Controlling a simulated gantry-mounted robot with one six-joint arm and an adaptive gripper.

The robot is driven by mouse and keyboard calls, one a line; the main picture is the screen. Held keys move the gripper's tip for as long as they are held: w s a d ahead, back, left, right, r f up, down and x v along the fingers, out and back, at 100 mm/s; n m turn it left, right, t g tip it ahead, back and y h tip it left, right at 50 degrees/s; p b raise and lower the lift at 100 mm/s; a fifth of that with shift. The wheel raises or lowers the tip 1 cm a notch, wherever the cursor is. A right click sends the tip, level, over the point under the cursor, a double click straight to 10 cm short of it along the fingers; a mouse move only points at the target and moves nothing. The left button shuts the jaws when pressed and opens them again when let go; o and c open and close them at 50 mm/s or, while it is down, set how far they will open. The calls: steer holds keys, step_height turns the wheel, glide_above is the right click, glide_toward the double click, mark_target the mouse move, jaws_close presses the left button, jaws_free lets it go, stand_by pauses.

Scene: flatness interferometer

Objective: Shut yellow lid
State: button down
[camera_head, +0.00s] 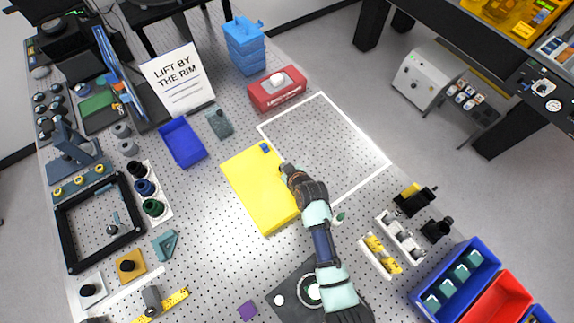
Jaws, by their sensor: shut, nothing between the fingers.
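The yellow lid (255,186) shows as a flat yellow panel on top of a yellow box near the middle of the perforated table. It appears to lie flat over the box, though I cannot tell whether it sits fully closed. A small blue piece (265,147) is at its far edge. My gripper (285,169) is shut and empty, at the right edge of the lid. I cannot tell whether it touches the lid. My gripper and arm hide part of the right side of the box.
A white outlined rectangle (375,148) marks bare table to the right. A red box (276,91), a blue tray (182,141) and a sign (177,80) stand behind. A black frame (62,240) is at left; blue and red bins (500,302) are at lower right.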

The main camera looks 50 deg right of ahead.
steer(key=shift+s+f, duration=0.2)
steer(key=shift+f, duration=0.25)
steer(key=s+r+p, duration=0.2)
steer(key=s+r, duration=0.1)
steer(key=r, duration=0.3)
steer(key=s+a+r+p, duration=0.1)
steer(key=s+r+p, duration=0.1)
steer(key=r, duration=0.3)
steer(key=shift+s+a+r, duration=0.15)
steer(key=shift+s+r, duration=0.25)
steer(key=shift+s, duration=0.5)
